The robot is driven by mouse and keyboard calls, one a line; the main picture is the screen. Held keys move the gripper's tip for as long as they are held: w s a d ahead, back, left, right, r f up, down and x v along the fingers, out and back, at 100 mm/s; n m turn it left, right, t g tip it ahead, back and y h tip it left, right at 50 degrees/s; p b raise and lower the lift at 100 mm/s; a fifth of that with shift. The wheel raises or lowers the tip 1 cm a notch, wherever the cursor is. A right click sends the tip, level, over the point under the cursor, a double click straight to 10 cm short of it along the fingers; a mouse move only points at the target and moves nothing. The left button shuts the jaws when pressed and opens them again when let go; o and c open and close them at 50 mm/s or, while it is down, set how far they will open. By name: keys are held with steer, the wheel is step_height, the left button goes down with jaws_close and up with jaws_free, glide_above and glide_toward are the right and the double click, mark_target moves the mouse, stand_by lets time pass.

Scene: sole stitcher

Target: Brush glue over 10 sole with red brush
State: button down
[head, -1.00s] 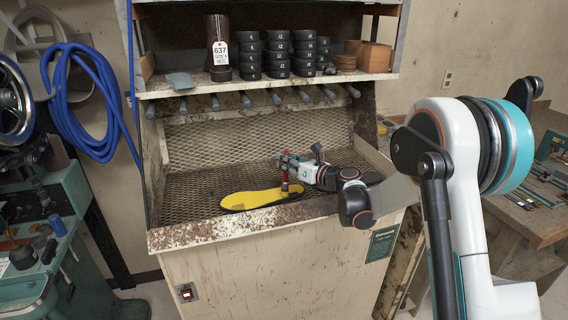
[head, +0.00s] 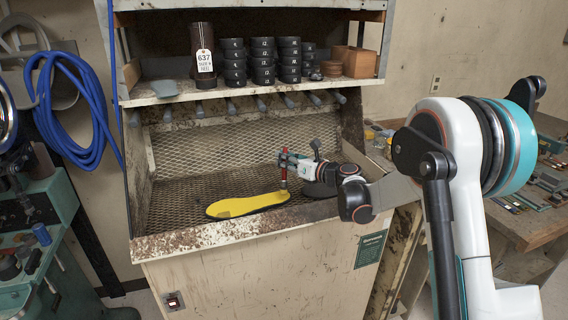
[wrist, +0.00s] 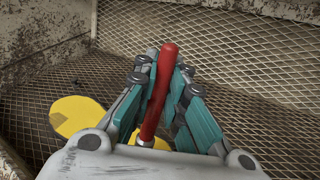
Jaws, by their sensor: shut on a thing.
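A yellow sole (head: 246,205) lies flat on the mesh floor of the bench tray, near its front edge. In the wrist view the sole (wrist: 76,114) is partly hidden behind my gripper. My gripper (head: 284,166) is shut on the red brush (head: 283,184) and holds it upright over the right end of the sole. The brush's red handle (wrist: 160,85) stands between the teal fingers in the wrist view (wrist: 159,95). The brush tip is at or just above the sole's right end; I cannot tell if it touches.
The metal bench (head: 270,232) has a raised front rim and mesh walls. A shelf above it holds several stacks of black rings (head: 263,62), a tagged cylinder (head: 203,48) and brown blocks (head: 360,62). Blue hose (head: 85,110) hangs at left. The mesh left of the sole is clear.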

steer(key=shift+w+r, duration=0.1)
steer(key=shift+r, duration=0.25)
steer(key=shift+r+p, duration=1.5)
steer(key=shift+r, duration=0.95)
steer(key=shift+r+p, duration=1.7)
steer(key=shift+r, duration=1.35)
steer(key=shift+f, duration=0.1)
